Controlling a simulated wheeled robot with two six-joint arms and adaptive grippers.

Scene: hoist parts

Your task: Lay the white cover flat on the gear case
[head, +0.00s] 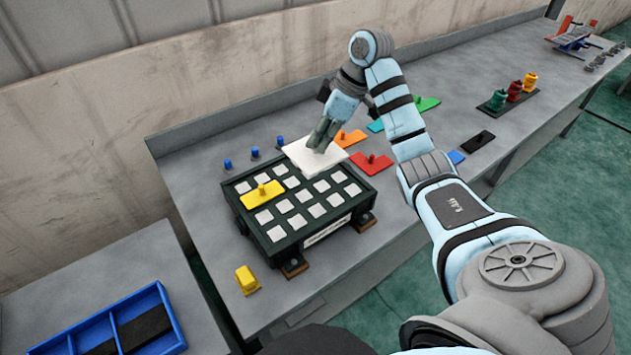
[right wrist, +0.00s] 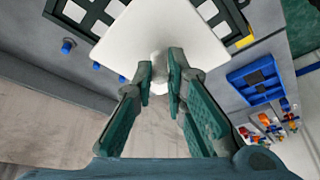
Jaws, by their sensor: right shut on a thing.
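The white cover (head: 312,159) is a flat square plate over the far right corner of the gear case (head: 300,210). The gear case is a dark green box with rows of pale square pads on top. My right gripper (head: 323,138) is shut on the white cover by its knob. The right wrist view shows both fingers (right wrist: 160,82) at the knob, with the cover (right wrist: 165,35) beyond and part of the case past it. I cannot tell whether the cover touches the case. My left gripper is not in view.
A yellow plate (head: 262,194) lies on the case's left part. An orange-red plate (head: 371,163), an orange plate (head: 350,138) and a green plate (head: 427,104) lie behind and right. Blue pegs (head: 255,153) stand behind the case. A yellow block (head: 246,280) stands in front. A blue tray (head: 130,325) sits lower left.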

